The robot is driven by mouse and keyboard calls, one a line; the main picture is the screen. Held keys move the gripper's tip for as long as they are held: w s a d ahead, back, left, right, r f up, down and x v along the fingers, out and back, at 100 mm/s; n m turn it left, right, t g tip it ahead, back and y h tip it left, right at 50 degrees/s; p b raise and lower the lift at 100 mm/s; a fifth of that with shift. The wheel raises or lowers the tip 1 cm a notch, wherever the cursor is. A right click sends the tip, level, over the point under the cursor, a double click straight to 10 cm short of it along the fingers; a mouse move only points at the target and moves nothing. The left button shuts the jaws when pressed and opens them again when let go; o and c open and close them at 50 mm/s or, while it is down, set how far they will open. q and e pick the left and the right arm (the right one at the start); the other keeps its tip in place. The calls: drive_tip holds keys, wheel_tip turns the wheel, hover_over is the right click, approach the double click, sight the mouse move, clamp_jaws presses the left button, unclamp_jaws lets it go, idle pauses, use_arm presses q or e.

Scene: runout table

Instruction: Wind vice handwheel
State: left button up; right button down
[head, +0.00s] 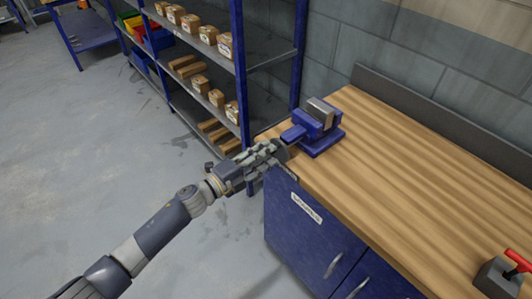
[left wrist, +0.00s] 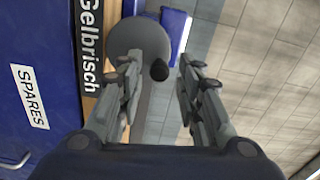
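The blue vice (head: 316,127) with grey jaws sits on the left end of the wooden bench. Its grey round handwheel (left wrist: 143,42) faces me in the left wrist view, with a dark knob (left wrist: 160,70) near its rim. In the head view the handwheel (head: 283,152) is partly hidden by my left gripper (head: 274,153). In the left wrist view my left gripper (left wrist: 160,63) is open, one finger on each side of the knob. The left finger overlaps the wheel's face; I cannot tell whether it touches. My right gripper is not in view.
The wooden bench top (head: 420,170) is mostly clear. A grey block with a red lever (head: 497,278) stands at its right. Blue cabinet doors (head: 305,230) lie below.

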use_arm(q)
drive_tip(key=p+v, duration=0.1)
drive_tip(key=v, duration=0.5)
drive_tip(key=shift+a+f, duration=0.1)
drive_tip(key=shift+a, duration=0.05)
idle(0.3)
drive_tip(key=s+a+f+n+t+y, duration=0.1)
drive_tip(key=a+f+n+y, duration=0.35)
drive_tip(key=f, duration=0.55)
drive_tip(key=s+a+f+n+t+y, duration=0.1)
drive_tip(key=a+f+n+y, duration=0.2)
drive_tip(key=a+f+n, duration=0.5)
drive_tip(key=s+a+f+n+g+y+b, duration=0.1)
drive_tip(key=s+a+f+n+y, duration=0.1)
drive_tip(key=s+f, duration=0.5)
drive_tip(key=s+a+f+n+g+y+b, duration=0.1)
drive_tip(key=s+a+f+n+g+y, duration=0.15)
drive_tip(key=f, duration=0.75)
drive_tip(key=s+a+f+n+g+y, duration=0.1)
drive_tip(key=s+f, duration=0.5)
drive_tip(key=s, duration=0.6)
drive_tip(key=s+a+f+n+g, duration=0.2)
drive_tip(key=s+f+n+g, duration=0.2)
drive_tip(key=s, duration=0.9)
drive_tip(key=s+a+f+n+g+y, duration=0.1)
drive_tip(key=s+f+n+g, duration=0.2)
drive_tip(key=s+f, duration=0.4)
drive_tip(key=s, duration=0.6)
drive_tip(key=shift+a+f+y+b, duration=0.3)
drive_tip(key=shift+a, duration=0.1)
